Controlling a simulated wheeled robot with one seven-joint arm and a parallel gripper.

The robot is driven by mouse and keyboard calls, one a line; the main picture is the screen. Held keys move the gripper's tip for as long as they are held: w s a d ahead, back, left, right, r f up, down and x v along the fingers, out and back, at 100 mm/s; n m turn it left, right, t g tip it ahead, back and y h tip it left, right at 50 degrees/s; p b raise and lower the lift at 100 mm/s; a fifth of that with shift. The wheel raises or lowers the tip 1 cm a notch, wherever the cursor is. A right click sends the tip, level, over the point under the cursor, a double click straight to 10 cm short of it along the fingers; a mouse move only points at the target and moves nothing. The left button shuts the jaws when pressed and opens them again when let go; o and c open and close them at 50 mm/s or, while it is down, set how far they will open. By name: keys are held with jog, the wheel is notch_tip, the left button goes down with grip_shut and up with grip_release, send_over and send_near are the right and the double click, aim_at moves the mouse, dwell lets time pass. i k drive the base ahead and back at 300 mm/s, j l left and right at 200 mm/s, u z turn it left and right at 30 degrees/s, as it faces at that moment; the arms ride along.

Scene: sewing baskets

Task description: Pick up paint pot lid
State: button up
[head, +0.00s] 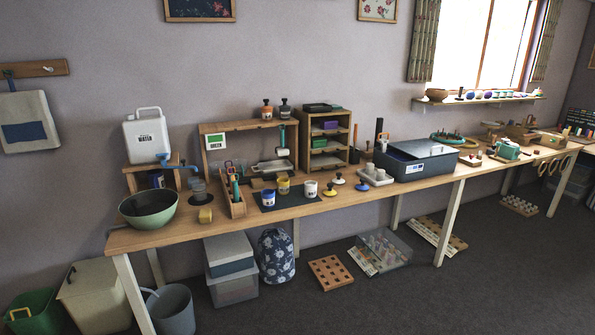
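Three small lids with knobs sit on the long wooden table: a yellow lid (330,191), a white lid (340,179) and a blue lid (362,186). They stand apart from each other, just right of the paint pots. A blue pot (268,198), a yellow pot (283,186) and a white pot (311,188) stand left of them, on or by a dark mat (290,201). The labels are too small to read. My gripper is not in view.
A pale tray with white pieces (375,177) and a large grey box (416,161) stand right of the lids. A wooden shelf unit (325,135) stands behind them. A narrow wooden caddy (234,204) and a green bowl (148,207) are farther left. Table front (345,200) is clear.

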aim_at(362, 187)
jog(key=i, duration=2)
jog(key=i+u, duration=0.15)
jog(key=i, duration=0.35)
jog(key=i+l+u, duration=0.15)
jog(key=i, duration=0.35)
jog(key=i+l+u, duration=0.15)
jog(key=i, duration=0.35)
